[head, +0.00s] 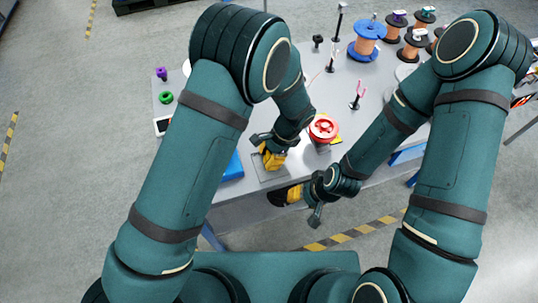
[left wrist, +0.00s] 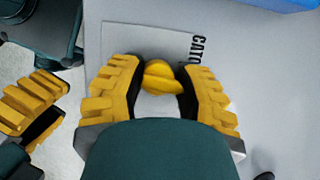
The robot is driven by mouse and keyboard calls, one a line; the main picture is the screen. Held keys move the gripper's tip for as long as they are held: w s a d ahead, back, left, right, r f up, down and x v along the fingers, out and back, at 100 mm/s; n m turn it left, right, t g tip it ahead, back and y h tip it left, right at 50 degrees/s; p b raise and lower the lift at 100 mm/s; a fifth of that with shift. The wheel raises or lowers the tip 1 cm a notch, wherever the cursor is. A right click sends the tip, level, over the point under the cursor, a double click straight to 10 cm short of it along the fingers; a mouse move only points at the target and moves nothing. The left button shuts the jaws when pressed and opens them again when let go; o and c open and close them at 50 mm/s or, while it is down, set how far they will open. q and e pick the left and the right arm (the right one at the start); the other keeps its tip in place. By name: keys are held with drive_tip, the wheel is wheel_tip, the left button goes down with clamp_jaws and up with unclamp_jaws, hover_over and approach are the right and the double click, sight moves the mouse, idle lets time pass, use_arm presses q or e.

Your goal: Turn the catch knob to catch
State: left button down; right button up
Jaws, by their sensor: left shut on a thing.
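The yellow catch knob (left wrist: 160,80) sits on a grey plate (left wrist: 120,38) whose dark lettering begins "CATC"; the rest is hidden. My left gripper (head: 272,160) reaches down over the plate near the table's front edge. In the left wrist view its yellow fingers (left wrist: 160,92) are on both sides of the knob and shut on it. The knob is hidden by the fingers in the head view. My right gripper (head: 287,195) is off the table's front edge, to the right of and below the left one; its opening is unclear.
A red round wheel (head: 323,128) stands right of the left gripper. A blue thing (head: 233,167) lies to its left. A blue-flanged spool (head: 366,40), several copper spools and thin black stands occupy the back and right of the grey table (head: 225,100).

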use_arm(q)
drive_tip(key=n, duration=0.1)
drive_tip(key=n+g, duration=0.1)
drive_tip(key=n, duration=0.2)
drive_tip(key=shift+s+a+f+n+g+h, duration=0.1)
drive_tip(key=shift+s+a+n+g+h, duration=0.05)
drive_tip(key=shift+s+n+g+h, duration=0.2)
drive_tip(key=shift+n+g+h+p, duration=0.15)
drive_tip(key=shift+n+g+h, duration=0.2)
drive_tip(key=shift+n, duration=0.8)
drive_tip(key=shift+n+g+h+p, duration=0.2)
drive_tip(key=shift+n+h, duration=0.2)
drive_tip(key=shift+n, duration=0.7)
drive_tip(key=shift+d, duration=0.2)
drive_tip(key=c, duration=0.7)
unclamp_jaws()
drive_tip(key=shift+w, duration=0.1)
